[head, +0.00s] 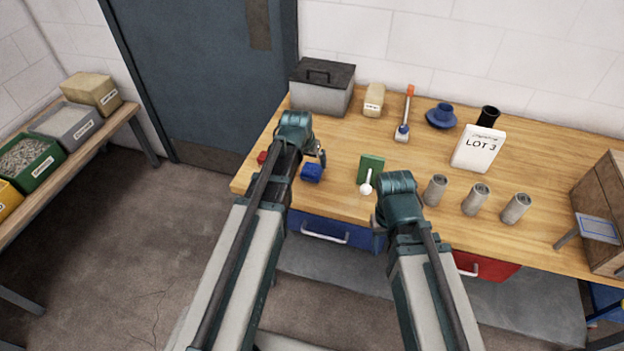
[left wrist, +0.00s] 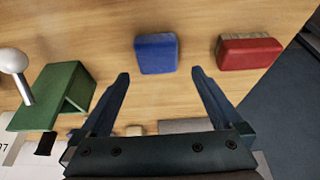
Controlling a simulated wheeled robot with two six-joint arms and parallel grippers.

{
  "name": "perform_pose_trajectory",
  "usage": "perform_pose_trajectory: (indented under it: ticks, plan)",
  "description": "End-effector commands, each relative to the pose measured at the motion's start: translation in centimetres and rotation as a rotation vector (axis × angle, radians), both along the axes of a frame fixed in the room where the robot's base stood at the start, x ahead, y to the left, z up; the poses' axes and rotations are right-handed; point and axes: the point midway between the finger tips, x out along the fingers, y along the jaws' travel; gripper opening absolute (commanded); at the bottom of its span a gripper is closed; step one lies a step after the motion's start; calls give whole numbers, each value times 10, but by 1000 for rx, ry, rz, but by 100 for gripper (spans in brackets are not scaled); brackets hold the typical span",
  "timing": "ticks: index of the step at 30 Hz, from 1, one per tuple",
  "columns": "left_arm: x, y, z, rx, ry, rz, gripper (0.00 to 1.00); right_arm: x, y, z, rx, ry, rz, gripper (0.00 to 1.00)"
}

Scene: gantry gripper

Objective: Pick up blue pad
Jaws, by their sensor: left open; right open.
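The blue pad (head: 312,173) lies on the wooden table near its front edge, just right of my left gripper (head: 318,155) in the head view. In the left wrist view the blue pad (left wrist: 157,54) shows with a greyish edge, just beyond and between the fingertips of my left gripper (left wrist: 160,73). That gripper is open and empty, not touching the pad. A red pad (left wrist: 248,53) lies beside it, partly hidden by my left arm in the head view (head: 262,157). My right gripper (head: 380,222) is over the table's front edge, its fingers mostly hidden.
Several grey cans (head: 476,199) stand farther right. A grey box (head: 322,90) and a tan block (head: 374,100) are behind. Bare wood lies around the blue pad.

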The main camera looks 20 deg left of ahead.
Motion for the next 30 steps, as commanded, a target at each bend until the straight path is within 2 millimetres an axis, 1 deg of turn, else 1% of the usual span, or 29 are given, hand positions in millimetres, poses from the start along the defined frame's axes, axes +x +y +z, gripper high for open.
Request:
perform_pose_trajectory:
  ticks: [1,5,8,11,18,21,29,30]
  plan:
    - [1,0,-4,0,0,0,100,0,0,-4,0,0,0,50]
    - [1,0,-2,0,0,0,100,0,0,-2,0,0,0,50]
    - [2,0,-6,0,0,0,100,0,0,-6,0,0,0,50]
    - [4,-1,-14,0,0,0,100,0,0,-14,0,0,0,50]
    - [12,-4,-44,0,0,0,100,0,0,-44,0,0,0,50]
    - [16,-4,-52,0,0,1,100,0,0,-52,0,0,0,50]
    - [17,-4,-51,0,0,1,100,0,0,-51,0,0,0,50]
    - [17,-4,-51,0,0,0,98,0,0,-51,0,0,0,50]
